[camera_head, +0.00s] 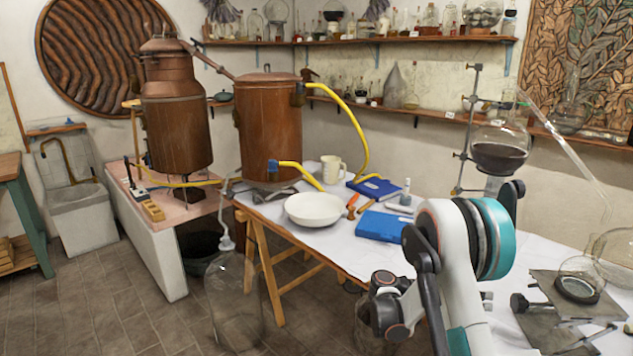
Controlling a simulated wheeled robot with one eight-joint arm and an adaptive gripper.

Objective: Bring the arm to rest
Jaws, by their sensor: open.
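My white, black and teal arm (462,265) stands bent at the lower right, in front of the white-covered table. Its elbow is raised and its lower part folds down to the left. My gripper (368,312) is at the dark end of the arm, low and in front of the table's near edge. It is open, and no object shows in it. Its fingers are partly hidden and hard to make out against the dark floor.
The table holds a white bowl (314,209), blue books (382,226), a mug (332,169) and a round flask of dark liquid (498,155). A large glass bottle (235,300) stands on the floor left of my gripper. Copper stills (270,130) stand behind.

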